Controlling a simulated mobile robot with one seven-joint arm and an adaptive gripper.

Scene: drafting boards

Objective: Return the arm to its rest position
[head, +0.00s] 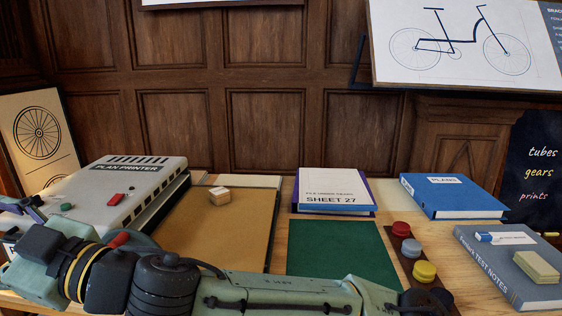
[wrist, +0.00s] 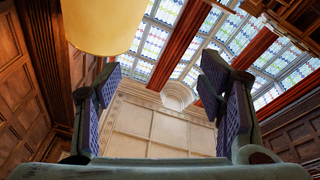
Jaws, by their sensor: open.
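My arm (head: 270,288) lies across the front of the desk in the head view, reaching from the lower right to the left edge. My gripper (wrist: 162,85) shows in the wrist view with its two purple-padded fingers spread wide. Nothing is between them. In the head view its fingers are partly cut off at the left edge, in front of the plan printer (head: 130,180). The wrist view looks up to a stained-glass ceiling (wrist: 180,45) and wood-panelled walls.
A tan board (head: 190,235) bears a small wooden block (head: 219,196). Right of it are a green mat (head: 335,250), a SHEET 27 stack (head: 335,190), a blue binder (head: 455,198), coloured knobs (head: 412,248) and a grey notebook (head: 490,258). A yellowish lampshade (wrist: 102,25) hangs overhead.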

